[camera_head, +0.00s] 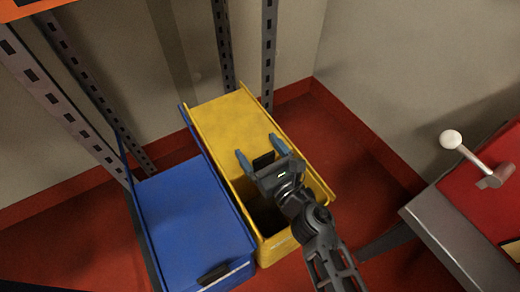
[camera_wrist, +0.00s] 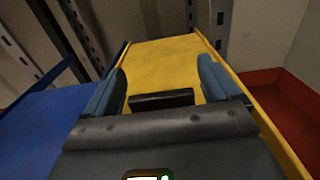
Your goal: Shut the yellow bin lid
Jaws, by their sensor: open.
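The yellow bin (camera_head: 324,193) stands on the red floor. Its flat yellow lid (camera_head: 228,122) covers the rear part, and the front part is open with a dark inside, partly hidden by my gripper. A black handle (camera_head: 263,160) sits at the lid's front edge. My gripper (camera_head: 258,148) is over the bin with its blue fingers open, one on each side of the handle. In the wrist view the handle (camera_wrist: 161,98) lies between the two fingers (camera_wrist: 162,76), with gaps on both sides. I cannot tell whether the fingertips touch the lid.
A blue bin (camera_head: 190,215) with its lid covering it stands close on the left. Grey slotted rack posts (camera_head: 268,50) rise behind. A grey-edged bench (camera_head: 455,240) with a red top and a white-knobbed lever (camera_head: 465,153) is at the right. Red floor between is clear.

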